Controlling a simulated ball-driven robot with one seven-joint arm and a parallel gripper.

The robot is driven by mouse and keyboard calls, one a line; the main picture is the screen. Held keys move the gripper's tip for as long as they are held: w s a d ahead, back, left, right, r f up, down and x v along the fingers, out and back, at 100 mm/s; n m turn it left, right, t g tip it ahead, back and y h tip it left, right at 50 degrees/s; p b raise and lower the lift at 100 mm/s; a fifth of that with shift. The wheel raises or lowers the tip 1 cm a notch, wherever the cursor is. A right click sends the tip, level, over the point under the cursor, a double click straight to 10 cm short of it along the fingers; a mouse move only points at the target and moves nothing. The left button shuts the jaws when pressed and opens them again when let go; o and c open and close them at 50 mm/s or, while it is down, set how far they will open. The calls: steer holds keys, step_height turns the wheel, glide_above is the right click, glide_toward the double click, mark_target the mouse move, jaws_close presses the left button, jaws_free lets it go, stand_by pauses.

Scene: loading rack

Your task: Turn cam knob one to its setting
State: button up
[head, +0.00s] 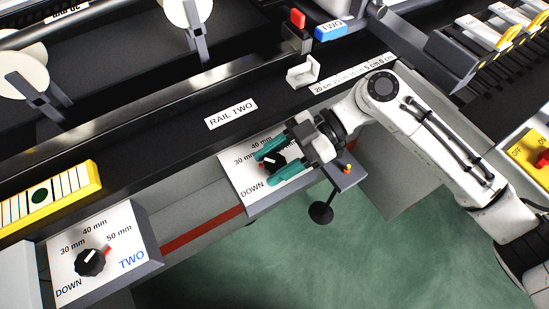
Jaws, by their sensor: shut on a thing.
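The black knob (273,162) that my gripper holds sits on a white dial plate (238,178) below the rail. It is partly hidden by the fingers. The readable marks on this plate are DOWN, 30 mm and 40 mm; its right part and any number are covered by my gripper. A small red mark shows at the left of the knob, near 30 mm. My gripper (273,167) has teal fingers, one on each side of the knob, and is shut on it. I cannot tell where the knob's pointer stands.
A second dial plate (65,242), marked TWO, has a black knob (90,262) and a red mark near 50 mm. A white bracket (303,75) stands on the rail. Green floor lies below.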

steer(key=shift+d+f, duration=0.1)
steer(key=shift+f, duration=0.1)
steer(key=o, duration=0.7)
steer(key=shift+o, duration=1.4)
steer(key=shift+r, duration=0.1)
steer(key=shift+w, duration=0.1)
steer(key=v, duration=1)
steer(key=shift+d, duration=0.3)
steer(key=shift+w+r, duration=0.1)
steer(key=shift+w, duration=0.05)
